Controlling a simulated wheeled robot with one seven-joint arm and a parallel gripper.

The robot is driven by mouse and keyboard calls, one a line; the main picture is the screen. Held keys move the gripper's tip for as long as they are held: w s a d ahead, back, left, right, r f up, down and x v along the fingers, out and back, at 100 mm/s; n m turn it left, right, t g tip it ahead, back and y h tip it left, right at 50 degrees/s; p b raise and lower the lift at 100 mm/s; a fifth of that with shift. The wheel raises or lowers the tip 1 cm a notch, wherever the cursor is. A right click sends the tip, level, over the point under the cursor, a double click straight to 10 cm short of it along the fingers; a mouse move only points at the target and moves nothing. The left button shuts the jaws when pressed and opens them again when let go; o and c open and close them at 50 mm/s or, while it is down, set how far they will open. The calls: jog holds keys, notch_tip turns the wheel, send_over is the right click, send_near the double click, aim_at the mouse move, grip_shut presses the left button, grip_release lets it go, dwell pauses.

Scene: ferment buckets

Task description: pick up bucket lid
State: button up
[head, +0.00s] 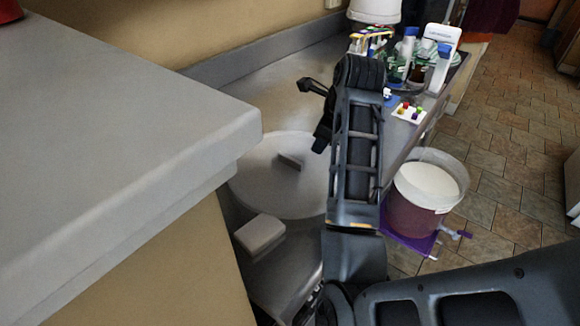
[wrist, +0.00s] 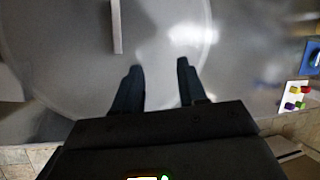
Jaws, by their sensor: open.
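A large round grey lid (head: 268,190) with a short raised bar handle (head: 290,160) is at the counter beside the grey ledge. In the wrist view the lid (wrist: 60,60) fills most of the picture, with its bar handle (wrist: 116,25) at the top, left of centre. My gripper (wrist: 160,66) is open and empty. Its two fingers point toward the lid, with the handle ahead and to the left of them. In the head view my gripper (head: 312,117) is above the lid's right side. My arm hides part of the lid's right edge.
A bucket (head: 415,205) with a white top and a purple base stands on the tiled floor at right. Bottles (head: 440,68) and a small card with coloured pieces (head: 408,113) are on the counter's far end. A grey block (head: 258,234) lies near the lid.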

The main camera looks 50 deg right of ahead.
aim_at(290, 158)
jog(key=w+a+m+y+b, duration=0.1)
jog(key=w+a+f+m+y+b, duration=0.1)
jog(key=w+a+f+m+b, duration=0.1)
jog(key=a+b, duration=0.1)
jog(key=shift+w+a+y, duration=0.1)
jog(key=shift+w+y, duration=0.1)
jog(key=shift+y, duration=0.2)
jog(key=shift+w+x, duration=0.25)
jog(key=shift+x, duration=1.8)
jog(key=shift+r, duration=0.1)
grip_shut()
